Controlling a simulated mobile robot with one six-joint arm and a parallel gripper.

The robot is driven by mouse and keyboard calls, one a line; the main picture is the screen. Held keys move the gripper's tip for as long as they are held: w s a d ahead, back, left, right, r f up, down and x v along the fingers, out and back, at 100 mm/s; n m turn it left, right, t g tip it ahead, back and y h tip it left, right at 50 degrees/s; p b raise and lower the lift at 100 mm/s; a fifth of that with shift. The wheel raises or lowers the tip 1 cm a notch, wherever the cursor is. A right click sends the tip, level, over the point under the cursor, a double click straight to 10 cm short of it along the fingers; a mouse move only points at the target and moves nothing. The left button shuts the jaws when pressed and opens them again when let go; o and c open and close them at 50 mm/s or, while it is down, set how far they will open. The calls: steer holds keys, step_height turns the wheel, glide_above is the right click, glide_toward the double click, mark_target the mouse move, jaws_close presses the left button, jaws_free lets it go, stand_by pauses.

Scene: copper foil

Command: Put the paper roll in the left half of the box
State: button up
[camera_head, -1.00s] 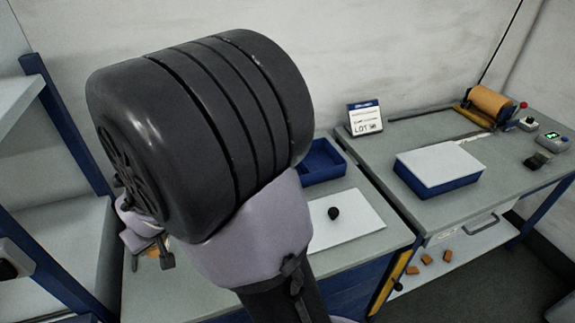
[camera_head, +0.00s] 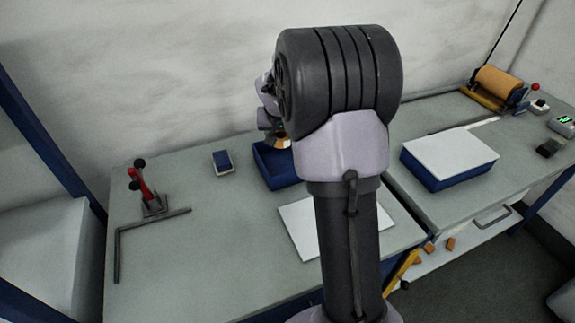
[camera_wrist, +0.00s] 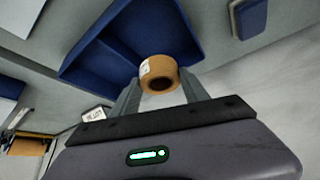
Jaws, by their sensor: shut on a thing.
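The paper roll (camera_wrist: 158,68) is a short brown ring with a white label. In the wrist view it sits between the fingertips of my gripper (camera_wrist: 159,82), which is shut on it. The blue box (camera_wrist: 88,62) is open and lies behind the roll in that view. In the head view the box (camera_head: 263,169) stands near the back of the left table, partly hidden by my arm. The roll (camera_head: 283,143) shows there over the box, clear of the table. I cannot tell whether it touches the box, or which half it is over.
A small dark-blue block (camera_head: 223,162) lies left of the box. A red-handled clamp (camera_head: 146,190) and a black angle bar (camera_head: 118,250) are farther left. A white sheet (camera_head: 299,226) lies in front. A white-lidded blue box (camera_head: 450,158) stands on the right table.

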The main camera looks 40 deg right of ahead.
step_height(320, 180, down, 10)
steer(key=b, duration=0.4)
steer(key=shift+b, duration=0.3)
steer(key=shift+r, duration=0.2)
steer(key=shift+f, duration=0.15)
steer(key=o, duration=0.9)
steer(key=shift+f, duration=0.1)
steer(key=shift+o, duration=0.9)
